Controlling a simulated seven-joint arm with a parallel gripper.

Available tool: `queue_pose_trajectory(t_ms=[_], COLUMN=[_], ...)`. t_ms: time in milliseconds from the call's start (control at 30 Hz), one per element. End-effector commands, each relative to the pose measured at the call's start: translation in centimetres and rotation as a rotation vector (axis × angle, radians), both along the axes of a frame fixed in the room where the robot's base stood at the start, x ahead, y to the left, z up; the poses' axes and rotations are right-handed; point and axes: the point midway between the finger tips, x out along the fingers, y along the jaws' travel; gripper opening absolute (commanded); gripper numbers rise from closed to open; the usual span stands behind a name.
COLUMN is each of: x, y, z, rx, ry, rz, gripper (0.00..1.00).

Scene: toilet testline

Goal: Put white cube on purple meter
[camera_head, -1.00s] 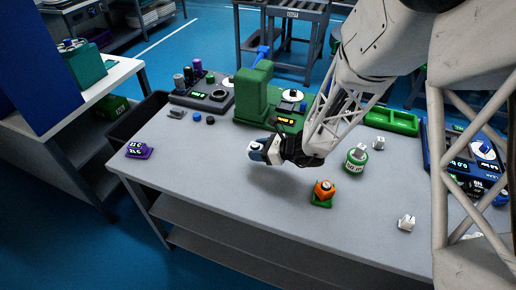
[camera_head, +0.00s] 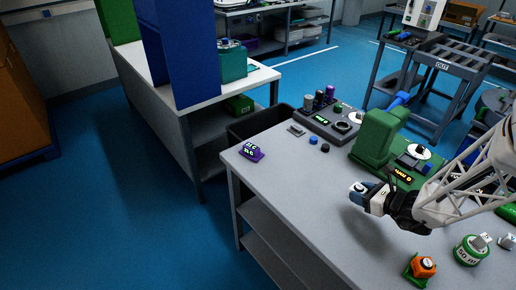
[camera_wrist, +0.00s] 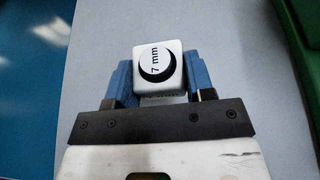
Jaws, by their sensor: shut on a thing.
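A white cube (camera_wrist: 158,68) with a black ring and a "7 mm" label is between the blue fingers of my gripper (camera_wrist: 160,84) in the wrist view. My gripper (camera_head: 364,192) is shut on it and holds it above the grey table; in the head view the cube is mostly hidden by the fingers. The purple meter (camera_head: 251,152) with lit digits sits near the left corner of the table, to the left of my gripper and apart from it. Nothing is seen on top of the meter.
A green machine (camera_head: 374,140) stands just behind my gripper. An orange button block (camera_head: 422,266) and a green-white round meter (camera_head: 471,250) are at right. The grey table (camera_head: 290,185) is clear between meter and gripper.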

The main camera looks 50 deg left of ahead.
Motion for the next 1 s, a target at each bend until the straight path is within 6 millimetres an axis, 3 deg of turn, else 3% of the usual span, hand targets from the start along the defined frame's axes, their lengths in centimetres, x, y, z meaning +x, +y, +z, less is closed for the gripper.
queue_pose_trajectory(t_ms=[467, 1000], x=[-3.6, -10.5], y=[8.8, 19.9], z=[1.2, 2.9], rx=[-0.001, -0.001], ry=[-0.001, -0.001], rz=[0.116, 0.264], gripper=[0.23, 0.23])
